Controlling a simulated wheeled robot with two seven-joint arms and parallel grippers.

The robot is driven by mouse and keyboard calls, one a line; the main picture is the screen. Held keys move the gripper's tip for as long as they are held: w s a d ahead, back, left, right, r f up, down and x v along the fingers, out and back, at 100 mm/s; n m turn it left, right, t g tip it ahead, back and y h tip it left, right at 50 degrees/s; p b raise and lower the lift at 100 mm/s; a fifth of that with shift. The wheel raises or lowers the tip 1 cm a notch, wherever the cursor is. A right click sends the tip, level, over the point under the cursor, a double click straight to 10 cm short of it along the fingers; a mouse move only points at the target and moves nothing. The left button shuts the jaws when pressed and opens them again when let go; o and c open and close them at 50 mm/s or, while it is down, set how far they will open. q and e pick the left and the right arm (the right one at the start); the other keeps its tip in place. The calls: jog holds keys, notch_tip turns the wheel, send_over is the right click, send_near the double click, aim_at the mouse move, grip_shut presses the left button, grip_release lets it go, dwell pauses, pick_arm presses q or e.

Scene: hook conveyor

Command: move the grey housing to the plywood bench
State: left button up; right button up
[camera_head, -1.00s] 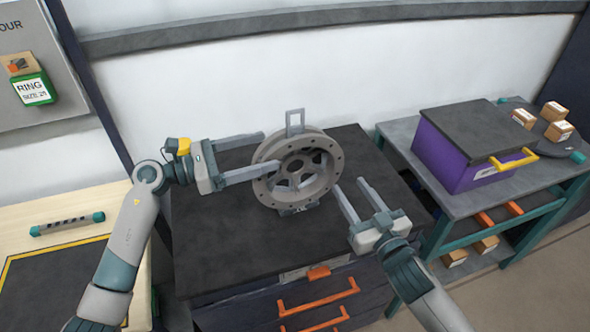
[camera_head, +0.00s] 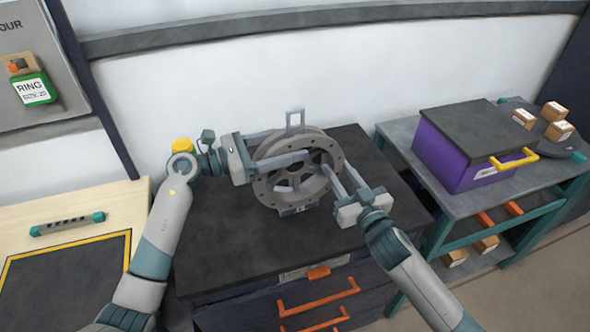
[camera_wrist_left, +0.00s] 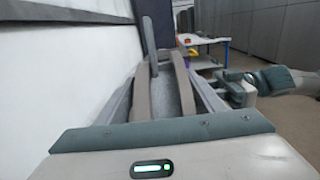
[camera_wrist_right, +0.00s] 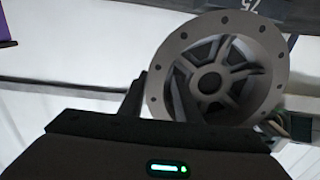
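The grey housing (camera_head: 322,192), a wheel-like round part with spokes and bolt holes, stands upright on a dark cabinet top. My left gripper (camera_head: 290,145) is open, one finger behind the housing and one across its front. In the left wrist view the housing's two rims (camera_wrist_left: 143,95) lie between the spread fingers; contact is unclear. My right gripper (camera_head: 335,172) is open at the housing's right edge. In the right wrist view one finger overlaps the housing's face (camera_wrist_right: 235,50) and the other is outside its rim. The plywood bench (camera_head: 125,195) is at the left.
The bench carries a dark mat (camera_head: 70,285) with a yellow border and a teal-ended bar (camera_head: 68,224). The cabinet (camera_head: 235,260) has clear top space in front of the housing. A purple box (camera_head: 455,155) and small cartons (camera_head: 558,130) stand on the right table.

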pick_arm(q)
jog(key=c, duration=0.5)
pick_arm(e)
jog(key=c, duration=0.5)
pick_arm(q)
grip_shut()
pick_arm(e)
grip_shut()
pick_arm(q)
jog(key=shift+w+r, duration=0.1)
jog(key=shift+r, duration=0.1)
pick_arm(e)
jog(key=shift+w+r, duration=0.1)
jog(key=shift+r, duration=0.05)
